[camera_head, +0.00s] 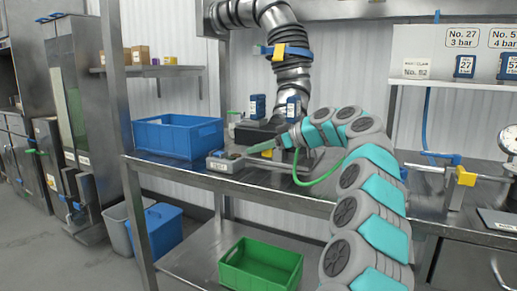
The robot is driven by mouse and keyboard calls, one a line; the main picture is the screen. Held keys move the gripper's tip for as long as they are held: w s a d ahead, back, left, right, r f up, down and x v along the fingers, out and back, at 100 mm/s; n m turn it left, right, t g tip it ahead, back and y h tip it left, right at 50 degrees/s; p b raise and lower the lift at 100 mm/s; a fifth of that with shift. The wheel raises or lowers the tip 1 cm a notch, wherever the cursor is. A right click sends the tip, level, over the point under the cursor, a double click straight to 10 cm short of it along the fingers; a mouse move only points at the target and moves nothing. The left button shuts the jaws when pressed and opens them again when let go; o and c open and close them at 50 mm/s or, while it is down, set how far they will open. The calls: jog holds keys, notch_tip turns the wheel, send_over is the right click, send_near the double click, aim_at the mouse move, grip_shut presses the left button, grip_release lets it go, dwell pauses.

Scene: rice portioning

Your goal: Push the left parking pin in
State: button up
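My grey and teal arm rises from the bottom right and bends left over the steel bench. Its end, my gripper (262,147), is a small tapered green shape above the bench, just right of a grey labelled block (225,163). The fingers are too small to tell whether they are open or shut, or whether they touch the block. I cannot make out a parking pin for certain. Small fittings around the block and the dark unit (262,131) behind my gripper are too small to identify.
A blue crate (178,137) stands on the bench at left. A ribbed metal arm or duct (290,78) with a yellow and blue clamp hangs behind. A green hose (322,176) loops below my wrist. A green crate (262,265) sits on the lower shelf. Valves and a gauge are at right.

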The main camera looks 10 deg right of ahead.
grip_shut()
dwell(1.1)
